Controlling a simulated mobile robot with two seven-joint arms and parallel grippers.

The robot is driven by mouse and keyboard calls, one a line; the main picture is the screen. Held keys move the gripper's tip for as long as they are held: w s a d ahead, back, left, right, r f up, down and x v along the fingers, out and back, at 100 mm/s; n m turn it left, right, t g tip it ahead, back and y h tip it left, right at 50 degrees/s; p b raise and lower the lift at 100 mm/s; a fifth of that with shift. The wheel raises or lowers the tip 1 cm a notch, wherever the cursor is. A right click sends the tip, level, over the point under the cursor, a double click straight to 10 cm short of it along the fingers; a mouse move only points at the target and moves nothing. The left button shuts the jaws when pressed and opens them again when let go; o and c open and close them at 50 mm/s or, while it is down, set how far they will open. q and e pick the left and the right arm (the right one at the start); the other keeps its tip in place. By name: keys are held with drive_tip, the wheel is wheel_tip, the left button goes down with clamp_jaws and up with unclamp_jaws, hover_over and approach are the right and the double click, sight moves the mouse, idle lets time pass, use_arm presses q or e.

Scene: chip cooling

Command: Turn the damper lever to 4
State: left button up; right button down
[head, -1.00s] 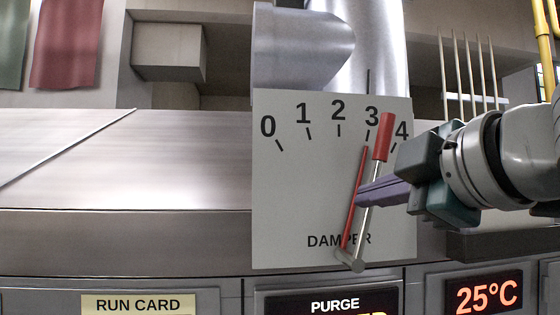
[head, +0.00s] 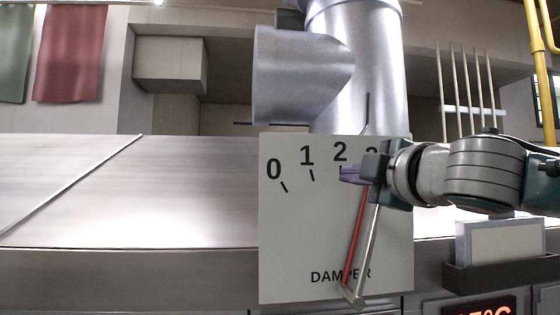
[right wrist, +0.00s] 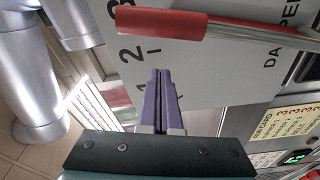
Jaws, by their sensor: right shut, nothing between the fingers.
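The white damper panel (head: 285,240) is marked 0 to 4; my right arm hides the 4 and most of the 3 in the head view. The damper lever (head: 369,237) is a silver rod, leaning right from its low pivot. Its red handle (right wrist: 160,22) shows in the right wrist view but is hidden in the head view. A thin red strip (head: 354,235) stands left of the rod. My right gripper (head: 346,174) is shut and empty, its purple fingertips near the 2 mark. In the right wrist view the fingers (right wrist: 157,75) are beside the handle, apart from it.
A large silver duct (head: 355,75) rises behind the panel. A dark tray (head: 500,272) with a pale block is at the lower right. A broad metal hood (head: 190,190) fills the left. Thin upright rods (head: 465,85) stand behind my arm.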

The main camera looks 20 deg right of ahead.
use_arm(q)
drive_tip(key=shift+a+r+p, duration=0.1)
drive_tip(key=shift+r+p, duration=0.4)
drive_tip(key=shift+r, duration=0.4)
use_arm(e)
drive_tip(key=d, duration=0.1)
drive_tip(key=s+d, duration=0.1)
drive_tip(key=d+f, duration=0.1)
drive_tip(key=shift+s+d, duration=0.15)
drive_tip(key=shift+s, duration=0.25)
use_arm(q)
wheel_tip(320, 180, down, 8)
drive_tip(key=b, duration=0.8)
use_arm(e)
drive_tip(key=d+m, duration=0.1)
drive_tip(key=d+f+m, duration=0.1)
drive_tip(key=d, duration=0.1)
drive_tip(key=s+d+m, duration=0.1)
drive_tip(key=d, duration=0.1)
drive_tip(key=shift+s+d+f, duration=0.1)
drive_tip(key=shift+d+f, duration=0.05)
drive_tip(key=shift+f, duration=0.15)
